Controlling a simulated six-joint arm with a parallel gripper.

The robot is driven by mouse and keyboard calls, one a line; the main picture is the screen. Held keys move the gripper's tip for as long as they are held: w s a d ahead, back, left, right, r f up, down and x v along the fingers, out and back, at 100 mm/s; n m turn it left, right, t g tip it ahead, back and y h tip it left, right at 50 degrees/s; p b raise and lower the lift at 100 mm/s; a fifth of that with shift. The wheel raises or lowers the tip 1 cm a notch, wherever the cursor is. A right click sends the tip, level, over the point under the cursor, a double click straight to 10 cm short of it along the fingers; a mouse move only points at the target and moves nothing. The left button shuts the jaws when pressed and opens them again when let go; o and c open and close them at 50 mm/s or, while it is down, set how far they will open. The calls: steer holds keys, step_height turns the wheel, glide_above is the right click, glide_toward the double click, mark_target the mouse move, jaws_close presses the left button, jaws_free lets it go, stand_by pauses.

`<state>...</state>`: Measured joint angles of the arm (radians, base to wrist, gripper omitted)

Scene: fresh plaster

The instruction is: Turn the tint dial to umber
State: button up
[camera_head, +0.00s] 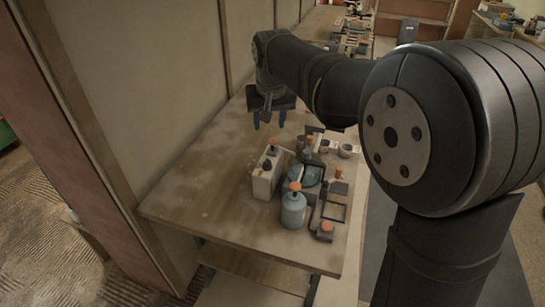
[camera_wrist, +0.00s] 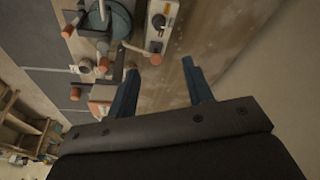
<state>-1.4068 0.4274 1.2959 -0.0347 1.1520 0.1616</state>
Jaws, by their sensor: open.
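A cream box (camera_head: 262,183) stands on the wooden table, left of the bottles and racks. It carries a dark round knob (camera_head: 267,164), which looks like the tint dial; its markings are too small to read. In the wrist view the box (camera_wrist: 169,10) is at top centre with the dark knob (camera_wrist: 158,21) facing the camera. An orange knob (camera_wrist: 155,59) shows near the box's lower end. My gripper (camera_head: 269,125) is open and empty, over the table beyond the box. In the wrist view its blue fingers (camera_wrist: 159,65) are apart, with the dial ahead of them, not between them.
A blue-grey bottle (camera_head: 293,211) with an orange top, a teal round vessel (camera_head: 307,176) and a black frame (camera_head: 333,212) crowd the box's right side. Small cups (camera_head: 346,151) stand behind. A wall (camera_head: 175,80) borders the table's left; the table's left part is bare.

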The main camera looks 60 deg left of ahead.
mark_target(267, 161)
steer(key=w+a+n+h, duration=0.1)
steer(key=a+n+h, duration=0.3)
steer(key=n, duration=0.6)
steer(key=shift+g+y, duration=0.4)
steer(key=shift+y, duration=0.2)
steer(key=f, duration=1.8)
steer(key=shift+w+a, duration=0.15)
steer(key=shift+a, duration=0.1)
steer(key=shift+c, duration=0.2)
steer(key=c, duration=1)
